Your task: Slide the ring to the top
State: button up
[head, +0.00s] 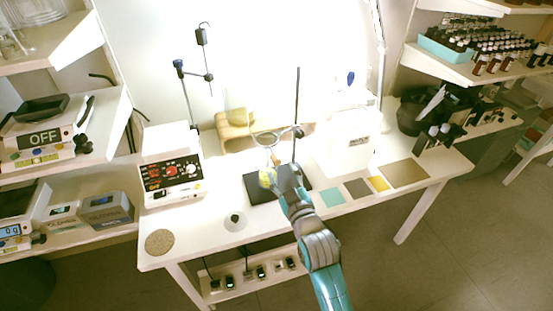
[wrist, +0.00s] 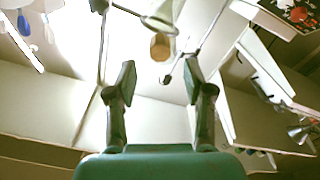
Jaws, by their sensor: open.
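A metal ring (head: 272,138) is attached by a clamp to a thin dark upright rod (head: 297,95) in the middle of the table, partway up the rod. The stand has a flat black base (head: 258,192). My gripper (head: 270,170) is below the ring and to the left of the rod, over the base. In the wrist view my gripper (wrist: 160,80) is open, with nothing between its fingers. A round pale object, possibly the ring or glassware in it, shows beyond the fingers at the top of the wrist view; I cannot tell which.
A control box (head: 172,182) stands left on the white table (head: 190,232), and a white box (head: 345,145) stands right of the rod. Another stand (head: 187,95) and a wooden stool-like piece (head: 232,132) are behind. Coloured flat squares lie at the front right.

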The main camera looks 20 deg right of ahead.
aim_at(277, 163)
jog(key=w, duration=0.6)
jog(key=shift+w, duration=0.3)
grip_shut()
